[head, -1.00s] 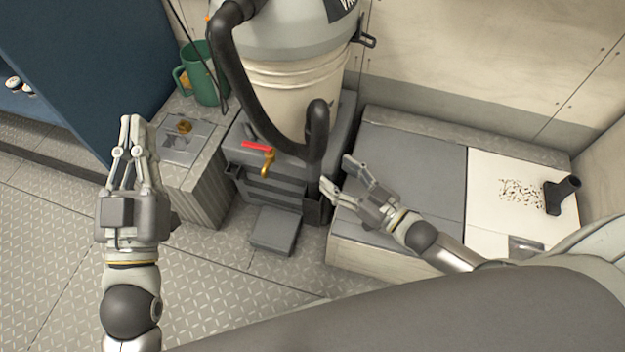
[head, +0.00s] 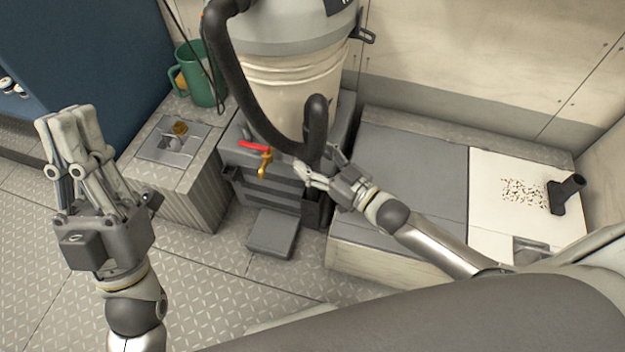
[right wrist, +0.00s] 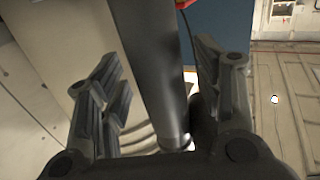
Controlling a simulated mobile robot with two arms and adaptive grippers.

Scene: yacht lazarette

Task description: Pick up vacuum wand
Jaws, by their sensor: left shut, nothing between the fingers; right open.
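The vacuum wand, a dark grey tube (right wrist: 148,65), runs between the spread fingers of my right gripper (right wrist: 160,95) in the right wrist view. In the head view, my right gripper (head: 322,168) is open at the lower end of the black hose (head: 316,118), where the wand stands upright by the dark holder (head: 318,208). The gripper hides part of the wand there. I cannot tell whether the fingers touch it. My left gripper (head: 68,122) is shut and empty, raised over the floor at the left.
The vacuum canister (head: 290,85) stands on a dark drawer base behind the wand. A red-handled tap (head: 262,155) is left of my right gripper. A green mug (head: 203,78) stands on the left locker. A black nozzle (head: 567,193) lies beside dark crumbs on the white panel (head: 495,225).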

